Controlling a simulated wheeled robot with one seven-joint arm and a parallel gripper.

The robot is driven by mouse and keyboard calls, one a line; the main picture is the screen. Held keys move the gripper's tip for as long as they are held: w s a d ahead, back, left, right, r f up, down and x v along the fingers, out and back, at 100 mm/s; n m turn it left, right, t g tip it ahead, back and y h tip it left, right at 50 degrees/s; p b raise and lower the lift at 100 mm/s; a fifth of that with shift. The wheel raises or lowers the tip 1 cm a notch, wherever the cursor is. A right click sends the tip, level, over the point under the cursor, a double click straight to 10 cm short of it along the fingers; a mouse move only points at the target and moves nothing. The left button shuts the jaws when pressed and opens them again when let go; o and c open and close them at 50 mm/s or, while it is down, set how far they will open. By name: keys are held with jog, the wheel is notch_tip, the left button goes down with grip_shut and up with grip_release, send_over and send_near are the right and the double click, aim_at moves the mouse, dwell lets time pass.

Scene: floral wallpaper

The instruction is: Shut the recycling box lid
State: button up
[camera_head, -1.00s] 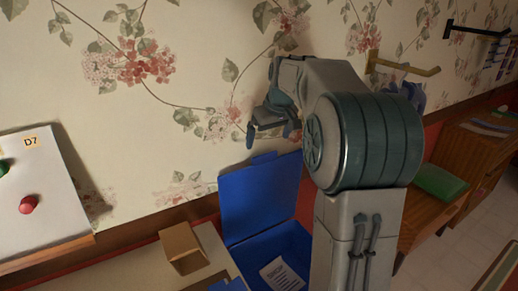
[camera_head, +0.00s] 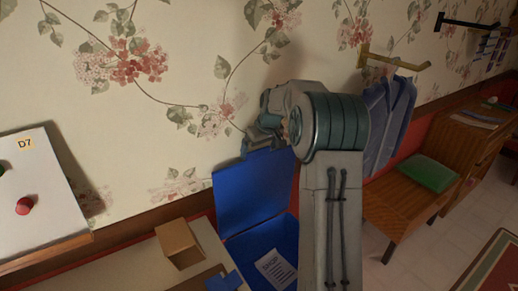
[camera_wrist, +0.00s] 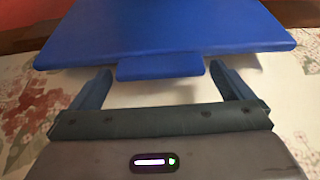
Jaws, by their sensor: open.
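The blue recycling box (camera_head: 262,250) stands open against the wall, with a white "SHOP" paper in it. Its blue lid (camera_head: 250,192) stands up, leaning back toward the wallpaper. My gripper (camera_head: 250,146) is at the lid's top edge in the head view, partly hidden by my own arm. In the wrist view the lid (camera_wrist: 165,25) fills the top, with a small tab (camera_wrist: 160,67) at its edge. My gripper (camera_wrist: 165,85) is open there, its fingers on either side of the tab. I cannot tell whether they touch the lid.
A cardboard box (camera_head: 178,243) sits left of the recycling box. A white board (camera_head: 45,205) marked D7 is at far left. A wooden bench (camera_head: 402,210) with a green cushion (camera_head: 428,174) and a hanging blue garment (camera_head: 388,120) are to the right.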

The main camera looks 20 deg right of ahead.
jog(key=shift+w+f, duration=0.2)
jog(key=shift+f, duration=0.45)
